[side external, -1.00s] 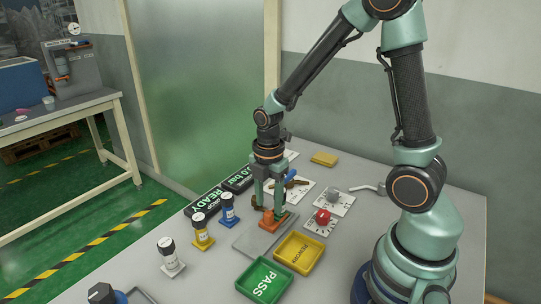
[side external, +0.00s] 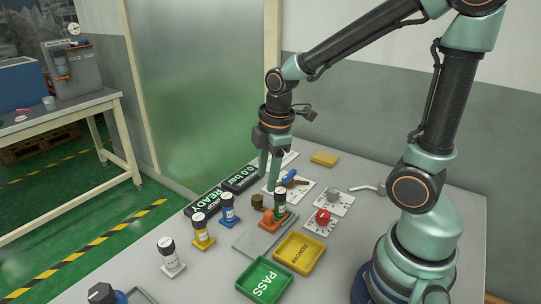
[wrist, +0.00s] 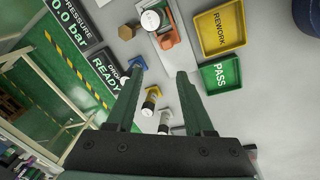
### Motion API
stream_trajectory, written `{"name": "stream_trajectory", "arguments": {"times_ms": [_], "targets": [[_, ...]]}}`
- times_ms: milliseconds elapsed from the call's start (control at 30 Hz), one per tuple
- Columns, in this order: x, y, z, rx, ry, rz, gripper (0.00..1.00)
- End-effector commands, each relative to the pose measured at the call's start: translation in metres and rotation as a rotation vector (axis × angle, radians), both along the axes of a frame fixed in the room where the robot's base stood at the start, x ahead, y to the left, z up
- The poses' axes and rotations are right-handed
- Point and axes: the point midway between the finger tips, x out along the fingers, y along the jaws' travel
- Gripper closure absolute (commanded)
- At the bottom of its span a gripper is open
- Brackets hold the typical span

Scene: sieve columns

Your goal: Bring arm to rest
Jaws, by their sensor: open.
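My gripper (side external: 268,172) hangs fingers-down above the table, behind and above the orange fixture (side external: 272,222). In the wrist view its two fingers (wrist: 158,73) are spread with nothing between them. A dark green column (side external: 280,204) stands upright at the orange fixture on the grey plate (side external: 256,238), apart from the fingers. Its white cap (wrist: 150,20) shows in the wrist view. A brown hexagonal piece (side external: 257,201) sits beside the fixture; it also shows in the wrist view (wrist: 126,32).
Blue (side external: 228,208), yellow (side external: 202,232) and white (side external: 171,257) columns stand at the left. A green PASS tray (side external: 246,284) and yellow REWORK tray (side external: 317,257) lie in front. A blue-handled tool (side external: 289,176) and red knob (side external: 322,217) lie near the gripper. Two display panels (side external: 207,203) sit behind.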

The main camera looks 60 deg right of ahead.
Motion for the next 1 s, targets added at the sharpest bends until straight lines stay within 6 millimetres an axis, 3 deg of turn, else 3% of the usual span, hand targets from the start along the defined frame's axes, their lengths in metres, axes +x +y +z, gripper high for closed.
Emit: {"name": "stream_trajectory", "arguments": {"times_ms": [33, 200, 500, 1000], "targets": [[-0.003, 0.003, 0.015, 0.018, -0.045, -0.101, 0.47], [-0.016, 0.01, 0.052, 0.117, -0.164, -0.463, 0.47], [-0.038, 0.019, 0.089, 0.31, -0.287, -0.918, 0.47], [-0.041, 0.02, 0.093, 0.35, -0.3, -0.998, 0.47]]}}
